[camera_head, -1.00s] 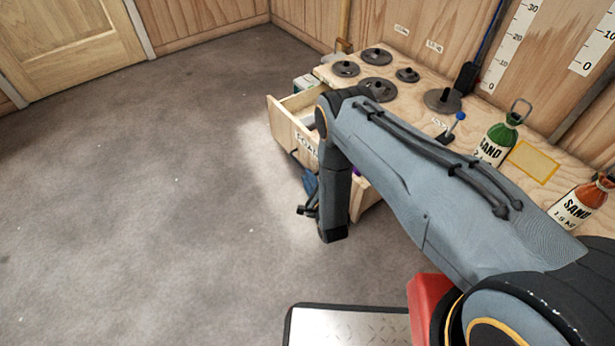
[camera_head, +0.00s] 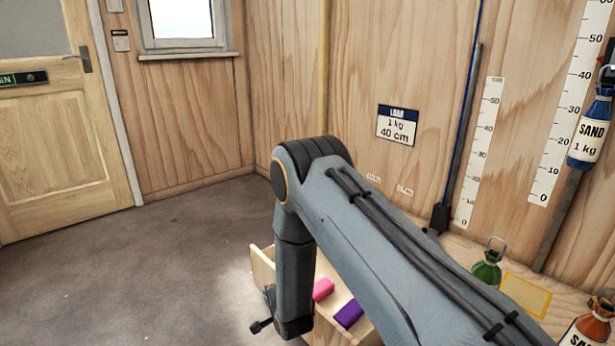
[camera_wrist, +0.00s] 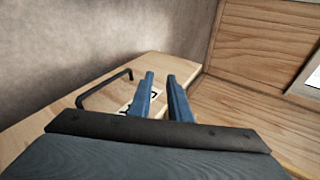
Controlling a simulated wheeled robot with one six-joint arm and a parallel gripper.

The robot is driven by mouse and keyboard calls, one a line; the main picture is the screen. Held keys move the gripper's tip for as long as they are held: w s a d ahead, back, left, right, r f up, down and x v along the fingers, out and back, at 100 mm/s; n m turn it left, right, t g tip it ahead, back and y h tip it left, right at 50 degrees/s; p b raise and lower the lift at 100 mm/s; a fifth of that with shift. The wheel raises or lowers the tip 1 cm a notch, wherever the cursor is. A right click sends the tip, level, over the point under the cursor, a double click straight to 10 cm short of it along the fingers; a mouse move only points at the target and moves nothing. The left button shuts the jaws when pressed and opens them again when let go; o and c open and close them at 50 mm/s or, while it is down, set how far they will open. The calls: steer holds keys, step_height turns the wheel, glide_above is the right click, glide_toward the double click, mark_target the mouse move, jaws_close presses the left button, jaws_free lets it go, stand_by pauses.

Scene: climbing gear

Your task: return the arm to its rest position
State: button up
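My arm crosses the right half of the head view, its elbow raised and its forearm hanging down in front of an open wooden drawer (camera_head: 262,268). My gripper (camera_wrist: 161,76) shows in the wrist view as two blue fingers with a gap between them and nothing held. In the head view it is mostly hidden behind the forearm. In the wrist view the fingers are in front of the drawer's pale wooden front, right of its black handle (camera_wrist: 105,88). I cannot tell whether they touch it.
A pink block (camera_head: 323,289) and a purple block (camera_head: 349,314) lie in the drawer. A blue sand bottle (camera_head: 590,130) is at the right wall. The floor (camera_head: 130,270) at left is clear.

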steer(key=s+r+n+g+h, duration=0.1)
steer(key=s+r+n+g, duration=0.2)
steer(key=s+r+n, duration=0.5)
steer(key=s+r+n+g+h, duration=0.1)
steer(key=s+r+n+g, duration=0.15)
steer(key=s+r, duration=0.7)
steer(key=s+d+r+n+g+h, duration=0.1)
steer(key=s+d+r+n+g, duration=0.15)
steer(key=s+d+r, duration=0.4)
steer(key=s+d+r+n+g, duration=0.1)
steer(key=s+r+n, duration=0.25)
steer(key=s, duration=0.55)
steer(key=s+d+r+n+g+h, duration=0.1)
steer(key=s+d+r+n, duration=0.2)
steer(key=s+r, duration=0.3)
steer(key=d+r+m+p, duration=0.3)
steer(key=d+r+p, duration=0.7)
steer(key=r+p, duration=0.3)
steer(key=s+d+r+m+p, duration=0.1)
steer(key=d+r+m+p, duration=0.2)
steer(key=d+r+p, duration=0.8)
steer(key=r+p, duration=0.2)
steer(key=p, duration=0.3)
steer(key=shift+m+h, duration=0.35)
steer(key=shift+h, duration=0.05)
